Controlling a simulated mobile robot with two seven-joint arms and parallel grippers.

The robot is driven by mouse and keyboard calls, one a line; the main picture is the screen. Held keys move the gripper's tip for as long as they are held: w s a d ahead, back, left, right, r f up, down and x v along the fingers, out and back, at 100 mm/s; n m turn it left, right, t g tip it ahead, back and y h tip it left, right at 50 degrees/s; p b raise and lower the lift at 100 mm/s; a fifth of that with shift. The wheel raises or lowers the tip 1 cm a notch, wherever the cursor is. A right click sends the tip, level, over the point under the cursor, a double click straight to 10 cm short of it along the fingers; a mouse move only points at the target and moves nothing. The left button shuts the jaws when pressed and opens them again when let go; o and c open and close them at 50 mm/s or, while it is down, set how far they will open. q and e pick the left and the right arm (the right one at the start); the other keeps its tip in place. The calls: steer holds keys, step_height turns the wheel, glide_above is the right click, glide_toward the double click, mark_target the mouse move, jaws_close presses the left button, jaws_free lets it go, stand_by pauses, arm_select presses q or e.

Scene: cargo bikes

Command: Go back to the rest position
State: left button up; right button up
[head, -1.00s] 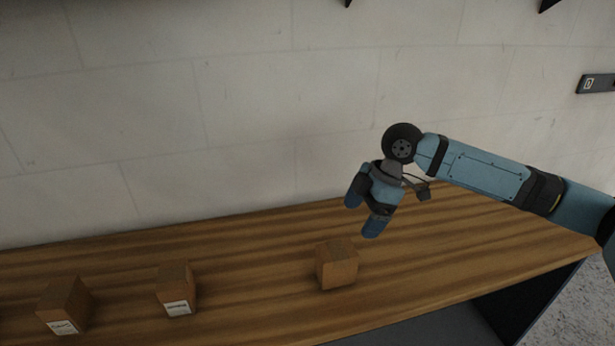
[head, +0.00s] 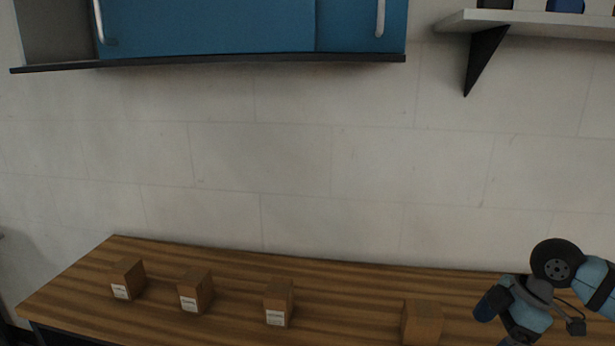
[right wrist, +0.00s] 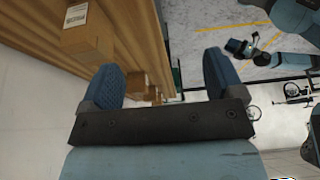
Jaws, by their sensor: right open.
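My right gripper (head: 504,324) hangs over the right part of the wooden table in the head view, just right of a plain cardboard box (head: 422,322). It is open and nothing is between its fingers. In the right wrist view its two blue fingers (right wrist: 163,80) stand wide apart, with the table edge and boxes beyond them. A blue arm part with a dark end, which looks like my left gripper (right wrist: 241,47), is small at the upper right of that view. Its jaws cannot be made out.
The wooden table (head: 340,275) runs along a pale wall. Labelled cardboard boxes (head: 278,304), (head: 195,291), (head: 127,279) stand in a row on it. A blue cabinet (head: 210,25) and a shelf (head: 540,22) hang above. Bikes (right wrist: 293,92) stand on the floor.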

steer(key=s+a+f+m+t+y+p, duration=0.15)
steer(key=a+f+m+t+p, duration=0.35)
steer(key=a+f, duration=0.8)
arm_select(q)
step_height(320, 180, up, 10)
steer(key=p, duration=0.5)
steer(key=shift+s+a+f, duration=0.15)
steer(key=shift+a, duration=0.15)
arm_select(e)
steer(key=s+a+f+m+t+h, duration=0.1)
steer(key=s+f+m+t, duration=0.1)
steer(key=s, duration=0.6)
steer(key=s+a+f+m+t+h, duration=0.1)
steer(key=s+a+f+m+t, duration=0.1)
steer(key=s+f+m, duration=0.3)
steer(key=s+t, duration=0.1)
steer(key=s, duration=0.1)
steer(key=shift+s+a+f+h, duration=0.15)
steer(key=shift+s+f+h, duration=0.15)
steer(key=shift+s+h, duration=0.05)
steer(key=shift+c, duration=0.5)
